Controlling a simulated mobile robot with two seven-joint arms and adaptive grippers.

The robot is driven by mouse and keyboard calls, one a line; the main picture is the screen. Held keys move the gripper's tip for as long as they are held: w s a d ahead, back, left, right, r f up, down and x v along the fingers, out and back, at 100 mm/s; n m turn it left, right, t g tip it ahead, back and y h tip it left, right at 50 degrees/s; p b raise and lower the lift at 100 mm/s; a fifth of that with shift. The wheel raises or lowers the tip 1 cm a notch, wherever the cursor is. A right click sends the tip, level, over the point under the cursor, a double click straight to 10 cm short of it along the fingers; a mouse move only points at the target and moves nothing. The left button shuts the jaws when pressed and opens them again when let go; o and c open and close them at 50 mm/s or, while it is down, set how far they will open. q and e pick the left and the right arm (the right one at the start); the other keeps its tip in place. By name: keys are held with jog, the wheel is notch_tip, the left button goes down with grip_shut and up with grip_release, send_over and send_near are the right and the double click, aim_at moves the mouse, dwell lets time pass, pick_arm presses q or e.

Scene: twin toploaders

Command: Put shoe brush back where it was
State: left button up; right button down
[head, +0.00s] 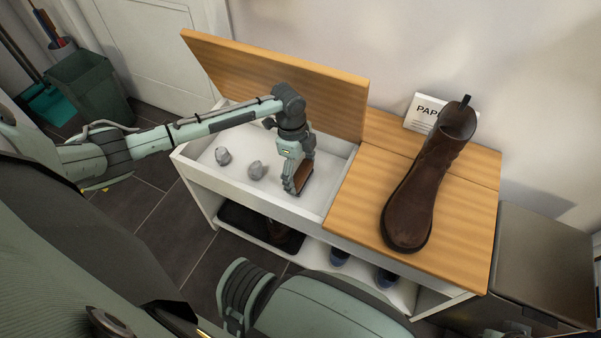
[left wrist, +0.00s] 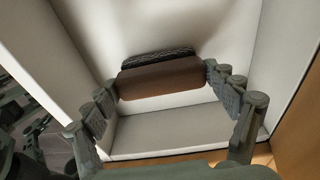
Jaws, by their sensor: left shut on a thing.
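The shoe brush (left wrist: 160,80) has a brown wooden back and dark bristles. It shows in the left wrist view between the two fingers of my left gripper (left wrist: 163,82), which is shut on it. In the head view the left gripper (head: 298,181) reaches down into the open white compartment (head: 228,183) of the bench, and the brush (head: 303,178) is at its fingertips, partly hidden by them. I cannot tell whether the brush touches the compartment floor. My right gripper is not in view.
The left wooden lid (head: 270,80) stands raised behind the compartment. Shoes (head: 386,277) sit on the lower shelf.

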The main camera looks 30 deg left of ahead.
aim_at(298, 170)
pick_arm(q)
jog(key=shift+f, duration=0.45)
jog(key=o, duration=1)
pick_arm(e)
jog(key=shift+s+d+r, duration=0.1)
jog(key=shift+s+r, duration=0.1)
pick_arm(q)
jog(key=shift+r, duration=0.2)
jog(key=r, duration=0.4)
jog(key=r+p, duration=0.1)
jog(key=r, duration=0.1)
jog(key=shift+a+r, duration=0.15)
jog(key=shift+a, duration=0.25)
jog(key=shift+r, duration=0.6)
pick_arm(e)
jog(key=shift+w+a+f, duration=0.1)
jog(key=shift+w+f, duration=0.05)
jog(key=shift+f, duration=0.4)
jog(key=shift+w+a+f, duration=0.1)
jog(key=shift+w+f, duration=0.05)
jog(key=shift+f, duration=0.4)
